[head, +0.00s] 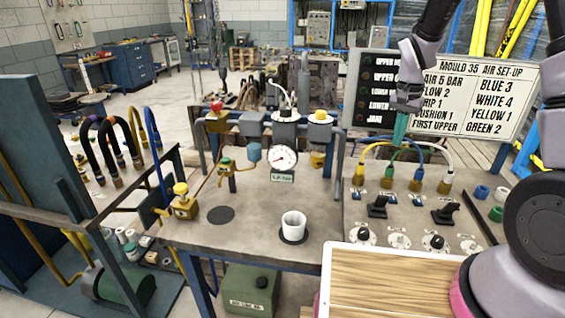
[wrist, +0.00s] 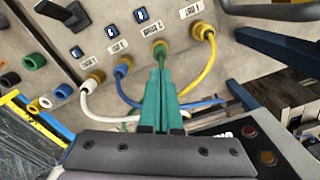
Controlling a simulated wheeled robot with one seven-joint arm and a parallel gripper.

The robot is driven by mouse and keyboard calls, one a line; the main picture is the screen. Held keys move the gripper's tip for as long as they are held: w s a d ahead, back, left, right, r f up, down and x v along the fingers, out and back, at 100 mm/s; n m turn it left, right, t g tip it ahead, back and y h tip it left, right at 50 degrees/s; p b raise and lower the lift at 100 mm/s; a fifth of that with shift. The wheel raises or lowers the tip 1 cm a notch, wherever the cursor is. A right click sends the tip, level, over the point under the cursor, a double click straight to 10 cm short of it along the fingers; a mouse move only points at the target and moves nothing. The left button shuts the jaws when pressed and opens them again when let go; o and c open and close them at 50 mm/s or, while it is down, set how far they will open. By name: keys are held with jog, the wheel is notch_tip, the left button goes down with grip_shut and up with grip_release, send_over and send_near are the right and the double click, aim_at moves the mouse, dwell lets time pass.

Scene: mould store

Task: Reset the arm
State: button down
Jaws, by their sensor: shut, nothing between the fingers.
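My gripper (head: 400,128) is in the upper right of the head view, in front of the set-up board. Its teal fingers point down, shut with nothing between them, above the coloured hoses. In the wrist view my gripper (wrist: 161,72) shows its two teal fingers side by side, pointing at the hose panel. The green hose runs behind the fingertips and is partly hidden there; I cannot tell whether they touch it.
The set-up board (head: 470,85) stands close behind my gripper. Below is the panel (head: 408,215) with yellow, green, blue and white hoses and black switches. A white cup (head: 293,224) stands on the bench (head: 255,265) near a pressure gauge (head: 283,159). A wooden board (head: 390,285) is in front.

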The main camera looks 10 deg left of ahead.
jog(key=shift+r, duration=0.25)
